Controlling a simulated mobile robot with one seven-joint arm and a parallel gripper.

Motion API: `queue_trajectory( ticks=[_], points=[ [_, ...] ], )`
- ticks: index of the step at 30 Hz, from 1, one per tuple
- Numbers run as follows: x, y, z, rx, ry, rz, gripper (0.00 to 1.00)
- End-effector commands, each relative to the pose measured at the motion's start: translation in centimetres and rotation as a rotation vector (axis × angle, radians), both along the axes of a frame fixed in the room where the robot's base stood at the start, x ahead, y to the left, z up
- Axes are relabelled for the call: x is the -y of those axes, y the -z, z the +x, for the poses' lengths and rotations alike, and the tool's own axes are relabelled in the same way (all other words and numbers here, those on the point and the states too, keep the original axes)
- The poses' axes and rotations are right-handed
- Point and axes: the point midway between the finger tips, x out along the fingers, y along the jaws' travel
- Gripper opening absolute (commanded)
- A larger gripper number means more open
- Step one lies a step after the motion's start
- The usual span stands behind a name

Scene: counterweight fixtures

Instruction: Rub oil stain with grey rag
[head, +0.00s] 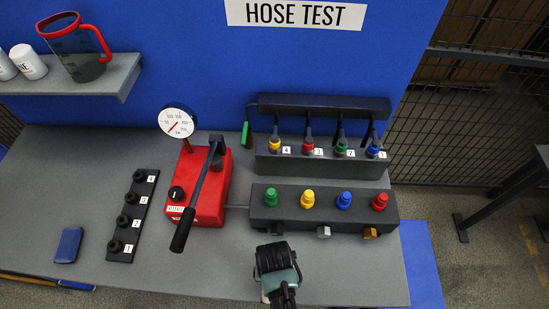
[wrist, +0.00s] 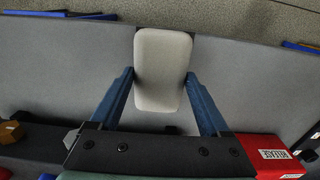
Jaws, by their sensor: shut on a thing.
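My gripper (wrist: 160,77) is shut on a pale grey, rounded pad, the grey rag (wrist: 163,60), with one blue finger on each side. In the head view my gripper (head: 277,262) is over the front of the grey bench, in front of the dark block with coloured caps. There the rag is hidden behind the gripper. I cannot make out an oil stain in either view. I cannot tell whether the rag touches the bench.
A red pump (head: 205,185) with a gauge and a black lever stands left of the gripper. The capped block (head: 325,209) is behind it. A black strip (head: 132,215) and a blue pad (head: 68,245) lie at left. The front of the bench (head: 190,275) has bare room.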

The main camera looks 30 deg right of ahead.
Motion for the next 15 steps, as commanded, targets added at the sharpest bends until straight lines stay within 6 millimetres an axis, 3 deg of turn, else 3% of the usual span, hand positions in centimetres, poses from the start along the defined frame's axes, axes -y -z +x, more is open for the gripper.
queue_trajectory(
  ticks=[9,15],
  points=[
    [0.2,-3.4,0.6,0.002,-0.002,-0.001,0.28],
    [0.3,-4.3,0.8,0.001,-0.003,-0.001,0.28]
  ],
)
